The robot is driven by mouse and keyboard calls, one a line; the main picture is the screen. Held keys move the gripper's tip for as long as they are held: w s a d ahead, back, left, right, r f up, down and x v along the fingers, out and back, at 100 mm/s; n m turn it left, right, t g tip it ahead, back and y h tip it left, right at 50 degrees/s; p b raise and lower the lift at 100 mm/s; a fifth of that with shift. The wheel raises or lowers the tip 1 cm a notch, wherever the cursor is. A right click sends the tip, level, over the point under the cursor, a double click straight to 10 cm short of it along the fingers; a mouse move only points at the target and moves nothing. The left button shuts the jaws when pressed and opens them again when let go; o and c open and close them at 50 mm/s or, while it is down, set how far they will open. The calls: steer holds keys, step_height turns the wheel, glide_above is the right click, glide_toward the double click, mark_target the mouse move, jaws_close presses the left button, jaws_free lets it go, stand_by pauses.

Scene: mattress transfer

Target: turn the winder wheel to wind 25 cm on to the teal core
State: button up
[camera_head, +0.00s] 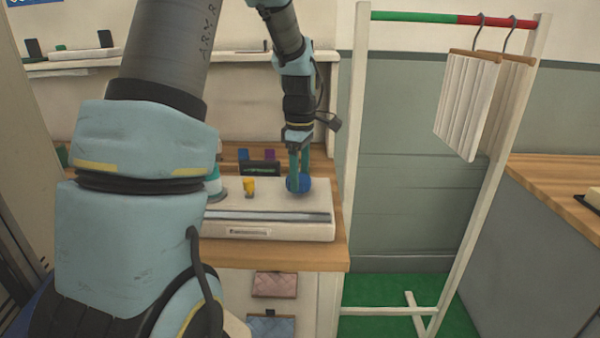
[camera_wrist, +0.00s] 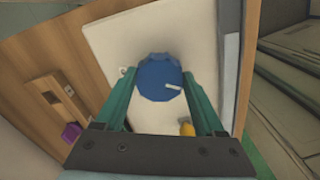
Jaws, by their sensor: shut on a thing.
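The blue winder wheel (camera_head: 300,185) stands on the right part of a white winder base (camera_head: 290,231). In the wrist view the wheel (camera_wrist: 157,73) is a faceted blue knob with a short white mark at its lower right. My gripper (camera_head: 299,176) reaches down from above, its two teal fingers on either side of the wheel and shut on it. A teal and white round piece (camera_head: 214,184), perhaps the teal core, sits at the left of the base, partly hidden by my arm. How much is wound on it cannot be seen.
A small yellow piece (camera_head: 249,186) stands on the base left of the wheel. A dark item with purple and blue blocks (camera_head: 260,167) is behind. A white rack (camera_head: 352,130) with hanging panels (camera_head: 468,100) stands right of the wooden worktop (camera_head: 337,256).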

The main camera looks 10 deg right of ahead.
steer(key=m, duration=0.4)
steer(key=shift+m+p, duration=0.3)
steer(key=m, duration=0.3)
steer(key=shift+s+a+m+p, duration=0.1)
steer(key=shift+m+p, duration=0.2)
steer(key=shift+m, duration=0.1)
steer(key=m, duration=0.4)
steer(key=shift+a+p, duration=0.1)
steer(key=shift+p, duration=0.2)
steer(key=m, duration=0.4)
steer(key=shift+p, duration=0.35)
steer(key=m+p, duration=0.1)
steer(key=m, duration=0.3)
steer(key=shift+a+r+m, duration=0.1)
steer(key=shift+a+m, duration=0.05)
steer(key=shift+m, duration=0.15)
steer(key=m+p, duration=0.1)
steer(key=m, duration=0.2)
steer(key=shift+m, duration=0.4)
steer(key=m+p, duration=0.2)
steer(key=m, duration=0.2)
steer(key=shift+a, duration=0.1)
steer(key=shift+w+m+p, duration=0.25)
steer(key=shift+m+p, duration=0.65)
steer(key=shift+m, duration=0.6)
